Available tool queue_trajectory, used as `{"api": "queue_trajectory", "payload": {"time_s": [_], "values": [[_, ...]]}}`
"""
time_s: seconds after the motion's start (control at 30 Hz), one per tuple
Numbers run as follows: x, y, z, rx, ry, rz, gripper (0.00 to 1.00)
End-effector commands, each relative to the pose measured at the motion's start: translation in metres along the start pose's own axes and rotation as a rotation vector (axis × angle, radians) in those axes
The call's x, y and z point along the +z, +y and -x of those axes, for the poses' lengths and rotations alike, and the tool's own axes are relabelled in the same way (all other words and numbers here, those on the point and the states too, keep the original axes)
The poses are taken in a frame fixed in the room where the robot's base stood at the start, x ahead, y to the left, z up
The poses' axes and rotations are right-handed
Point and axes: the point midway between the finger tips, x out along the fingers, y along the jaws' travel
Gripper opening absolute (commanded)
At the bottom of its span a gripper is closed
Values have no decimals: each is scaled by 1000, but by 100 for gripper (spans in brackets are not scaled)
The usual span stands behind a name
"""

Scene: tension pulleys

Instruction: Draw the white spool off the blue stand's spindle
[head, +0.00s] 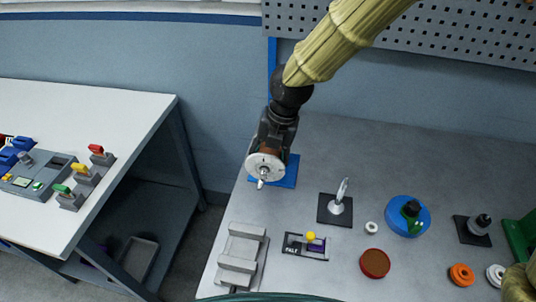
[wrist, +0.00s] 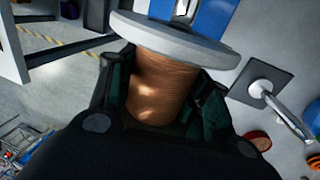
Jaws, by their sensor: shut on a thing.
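The white spool (head: 266,165) shows its pale round flange to the head camera. A short metal spindle tip (head: 262,182) pokes out at the flange's centre, so the spool still appears to be around the spindle. The blue stand (head: 290,176) shows behind and right of the spool, and its upright is mostly hidden. My gripper (head: 270,145) is shut on the spool from behind the flange. In the wrist view the fingers (wrist: 165,95) flank the spool's copper-coloured winding (wrist: 158,85), below the white flange (wrist: 175,38). The blue stand (wrist: 212,18) lies beyond it.
To the right are a black plate with a tilted metal lever (head: 337,208), a small white ring (head: 371,227), a red-brown disc (head: 375,263) and a blue round base (head: 408,216). A grey block fixture (head: 240,258) stands in front. A white table (head: 85,130) is at left, across a gap.

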Motion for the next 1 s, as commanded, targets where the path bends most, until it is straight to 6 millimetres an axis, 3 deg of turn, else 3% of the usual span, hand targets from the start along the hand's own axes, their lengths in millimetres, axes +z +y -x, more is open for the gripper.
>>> {"api": "queue_trajectory", "payload": {"time_s": [0.7, 1.0], "values": [[-26, 0, 1, 0, -1, 1, 10], [-28, 0, 0, 1, -1, 0, 10]]}}
